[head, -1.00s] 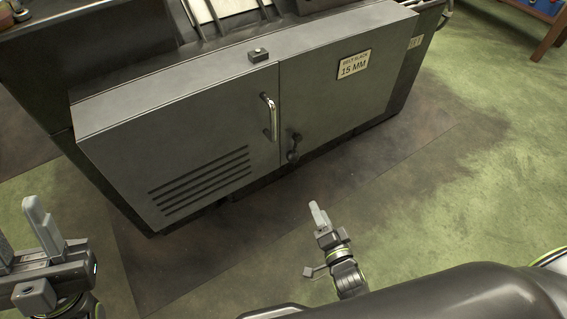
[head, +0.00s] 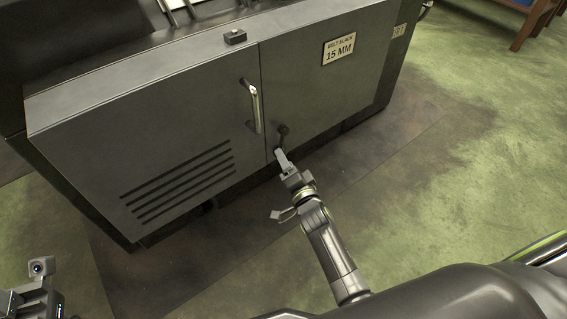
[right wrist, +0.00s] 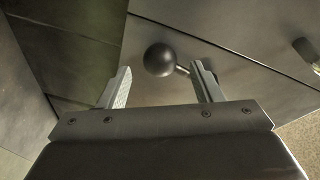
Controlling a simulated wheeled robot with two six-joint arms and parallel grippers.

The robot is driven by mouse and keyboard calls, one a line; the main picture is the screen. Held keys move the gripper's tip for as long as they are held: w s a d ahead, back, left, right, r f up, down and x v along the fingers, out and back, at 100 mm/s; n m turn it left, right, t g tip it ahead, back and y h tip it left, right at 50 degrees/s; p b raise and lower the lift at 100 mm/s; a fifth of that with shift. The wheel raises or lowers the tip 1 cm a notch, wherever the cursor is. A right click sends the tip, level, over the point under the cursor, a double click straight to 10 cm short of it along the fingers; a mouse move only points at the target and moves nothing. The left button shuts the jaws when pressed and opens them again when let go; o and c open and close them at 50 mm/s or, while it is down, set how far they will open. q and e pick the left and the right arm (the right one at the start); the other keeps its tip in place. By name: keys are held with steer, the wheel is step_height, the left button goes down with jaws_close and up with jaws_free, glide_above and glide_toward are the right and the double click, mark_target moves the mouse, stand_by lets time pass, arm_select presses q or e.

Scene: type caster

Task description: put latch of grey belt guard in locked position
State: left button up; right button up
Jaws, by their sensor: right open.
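The grey belt guard (head: 190,120) is the long dark cabinet in the head view. Its latch (head: 282,130) is a small black lever at the lower part of the door seam. In the right wrist view the latch shows as a black ball knob (right wrist: 160,60) on a short stem. My right gripper (head: 281,157) is open just below the latch. The knob is in line with the gap between its fingers (right wrist: 161,78), near the tips; I cannot tell if they touch. Part of my left gripper's body (head: 38,295) shows at the lower left, its fingers out of sight.
A chrome handle (head: 252,106) stands out from the guard left of and above the latch. A small block (head: 235,37) sits on the guard's top. A "BELT SLACK 15 MM" label (head: 339,49) is on the right panel. The green floor (head: 460,170) to the right is clear.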

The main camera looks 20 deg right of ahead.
steer(key=shift+w+b, duration=0.4)
steer(key=shift+w, duration=0.85)
steer(key=shift+c, duration=0.5)
